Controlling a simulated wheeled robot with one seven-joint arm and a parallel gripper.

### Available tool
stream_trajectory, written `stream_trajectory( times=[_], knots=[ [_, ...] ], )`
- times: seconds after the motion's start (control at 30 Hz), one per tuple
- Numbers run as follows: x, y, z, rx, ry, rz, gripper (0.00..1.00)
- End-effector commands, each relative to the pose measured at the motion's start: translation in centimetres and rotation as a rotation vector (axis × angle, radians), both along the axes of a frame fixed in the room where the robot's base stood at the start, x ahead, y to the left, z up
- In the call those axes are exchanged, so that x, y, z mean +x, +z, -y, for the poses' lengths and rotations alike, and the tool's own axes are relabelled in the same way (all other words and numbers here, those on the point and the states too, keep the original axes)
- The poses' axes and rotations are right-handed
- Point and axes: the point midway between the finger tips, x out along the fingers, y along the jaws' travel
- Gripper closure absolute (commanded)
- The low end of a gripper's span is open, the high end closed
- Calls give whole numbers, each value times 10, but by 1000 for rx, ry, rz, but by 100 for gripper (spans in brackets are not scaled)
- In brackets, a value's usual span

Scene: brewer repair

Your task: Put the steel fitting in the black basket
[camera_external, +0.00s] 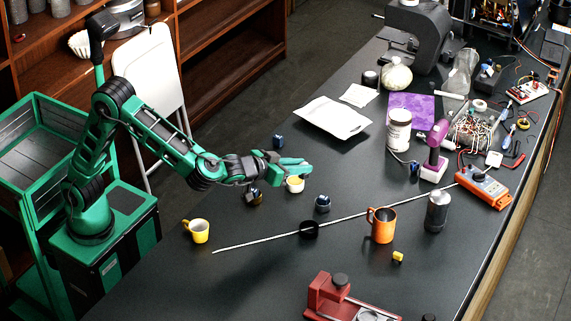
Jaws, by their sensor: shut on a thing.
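My gripper (300,166), with green fingers, is over the left-middle part of the dark table (260,265). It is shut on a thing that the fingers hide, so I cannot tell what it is. A small white and yellow cup (295,185) shows just below the fingers; I cannot tell whether they touch it. A small dark grey, metallic-looking piece (322,203) stands to the right of the gripper and may be a steel fitting. A round black open piece (309,230) lies in front of it, by a long thin rod, and may be the black basket.
A yellow mug (196,231) stands at the left. A long thin rod (255,241) crosses the table. An orange mug (382,225), a dark cylinder (437,212) and a red device (340,299) stand right and in front. A small dark blue piece (278,142) is behind my gripper.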

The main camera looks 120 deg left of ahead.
Motion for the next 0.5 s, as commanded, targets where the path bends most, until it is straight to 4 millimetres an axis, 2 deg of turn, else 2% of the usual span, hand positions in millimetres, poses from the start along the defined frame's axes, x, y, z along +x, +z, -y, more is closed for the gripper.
stream_trajectory(
  times=[0.17,0.5],
  knots=[
    [6,-3,16,1,-5,0,100],
    [47,-40,63,1,-8,0,100]
  ],
)
